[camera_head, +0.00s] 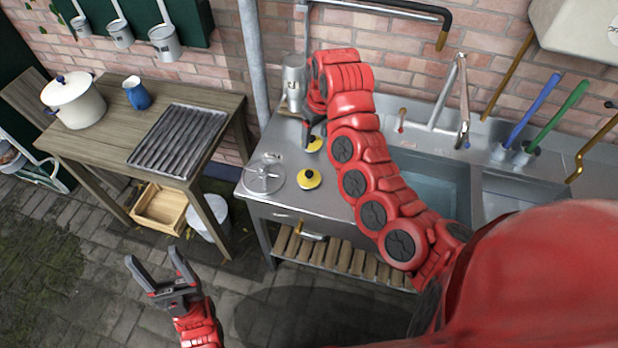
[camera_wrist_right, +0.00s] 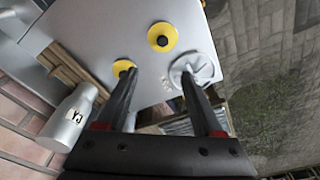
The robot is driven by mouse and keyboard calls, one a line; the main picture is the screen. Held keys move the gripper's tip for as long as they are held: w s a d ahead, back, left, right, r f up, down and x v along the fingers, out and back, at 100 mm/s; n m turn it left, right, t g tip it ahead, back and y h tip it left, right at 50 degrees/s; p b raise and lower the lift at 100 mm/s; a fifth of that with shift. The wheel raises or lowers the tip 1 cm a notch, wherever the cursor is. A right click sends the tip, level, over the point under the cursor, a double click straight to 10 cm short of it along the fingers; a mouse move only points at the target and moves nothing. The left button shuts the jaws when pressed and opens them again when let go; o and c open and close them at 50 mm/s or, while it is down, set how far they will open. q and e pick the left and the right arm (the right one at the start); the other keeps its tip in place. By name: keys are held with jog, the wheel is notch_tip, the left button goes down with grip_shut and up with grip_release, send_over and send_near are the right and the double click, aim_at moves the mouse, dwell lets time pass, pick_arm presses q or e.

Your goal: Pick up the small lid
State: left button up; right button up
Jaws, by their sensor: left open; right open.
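Two round yellow lids with black knobs lie on the steel counter. The nearer yellow lid (camera_head: 309,180) is clear of my grippers and also shows in the right wrist view (camera_wrist_right: 162,37). The farther yellow lid (camera_head: 315,145) looks slightly smaller and is partly covered by my right gripper (camera_head: 311,132). In the right wrist view this farther lid (camera_wrist_right: 121,66) shows at the tip of the left finger; contact cannot be told. My right gripper (camera_wrist_right: 159,75) is open and empty above the counter. My left gripper (camera_head: 153,257) is open and empty over the paved floor.
A spoked metal disc (camera_head: 264,174) lies at the counter's left end (camera_head: 275,205). A metal can (camera_head: 293,88) stands behind my right gripper. The sink (camera_head: 432,185) is to the right. A wooden table (camera_head: 90,150) at left holds a white pot (camera_head: 75,102) and blue jug (camera_head: 137,94).

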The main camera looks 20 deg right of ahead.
jog(key=b, duration=0.9)
send_near(309, 173)
jog(key=f, duration=0.1)
jog(key=f+p, duration=0.1)
jog(key=f, duration=0.1)
jog(key=shift+w+d, duration=0.2)
jog(key=shift+f, duration=0.15)
jog(key=shift+w+f+p, duration=0.1)
jog(key=shift+f+p, duration=0.25)
jog(key=shift+p, duration=0.2)
jog(key=f+p, duration=0.1)
jog(key=f, duration=0.1)
jog(key=f+p, duration=0.1)
jog(key=f, duration=0.1)
jog(key=shift+w+a+f, duration=0.1)
jog(key=shift+w+a, duration=0.1)
jog(key=shift+a, duration=0.2)
jog(key=shift+f, duration=0.15)
grip_shut()
